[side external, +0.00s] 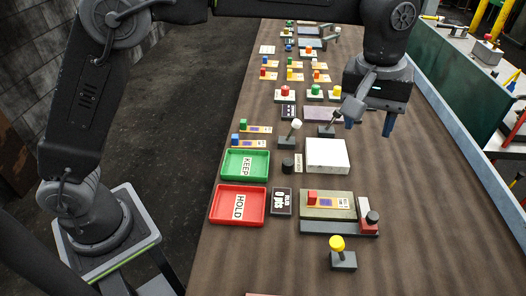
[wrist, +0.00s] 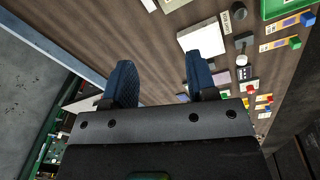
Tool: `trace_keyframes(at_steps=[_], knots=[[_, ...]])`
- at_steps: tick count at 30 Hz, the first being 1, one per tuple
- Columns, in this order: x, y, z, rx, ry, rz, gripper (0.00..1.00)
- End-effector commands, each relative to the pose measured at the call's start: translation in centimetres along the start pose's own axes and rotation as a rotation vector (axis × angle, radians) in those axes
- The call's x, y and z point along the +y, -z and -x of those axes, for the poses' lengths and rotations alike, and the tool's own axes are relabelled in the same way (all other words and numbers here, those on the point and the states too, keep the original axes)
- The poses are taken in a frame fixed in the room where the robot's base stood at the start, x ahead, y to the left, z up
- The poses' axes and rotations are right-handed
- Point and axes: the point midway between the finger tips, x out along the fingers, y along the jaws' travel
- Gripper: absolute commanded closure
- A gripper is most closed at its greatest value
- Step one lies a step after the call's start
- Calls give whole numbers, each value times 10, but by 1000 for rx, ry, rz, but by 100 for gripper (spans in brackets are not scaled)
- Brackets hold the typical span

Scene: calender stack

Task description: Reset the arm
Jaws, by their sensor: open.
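My gripper (side external: 369,127) hangs above the right part of the wooden table (side external: 425,235), its two blue fingers pointing down and spread apart with nothing between them. In the wrist view my gripper (wrist: 160,82) also shows open and empty. My arm reaches across the top of the side view from the base at the left. A white block (side external: 328,156) lies on the table left of and below the fingers in the side view; it also shows in the wrist view (wrist: 202,38), apart from the fingers.
A green KEEP tray (side external: 228,164) and a red HOLD tray (side external: 218,205) lie at the table's left edge. A lever with a yellow knob (side external: 337,243) stands in front. Several coloured blocks and buttons line the table farther back. The table's right strip is clear.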

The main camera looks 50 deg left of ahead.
Motion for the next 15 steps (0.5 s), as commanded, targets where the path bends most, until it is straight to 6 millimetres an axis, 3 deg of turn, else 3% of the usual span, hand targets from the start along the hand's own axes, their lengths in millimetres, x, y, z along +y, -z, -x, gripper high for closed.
trace_keyframes(at_steps=[1, 6, 10, 15], knots=[[-23, 3, 17, 21, -19, -17, 48], [-92, 0, 50, 89, -63, -103, 48], [-145, -14, 63, 150, -84, -171, 48], [-210, -42, 64, 238, -94, -257, 48]])
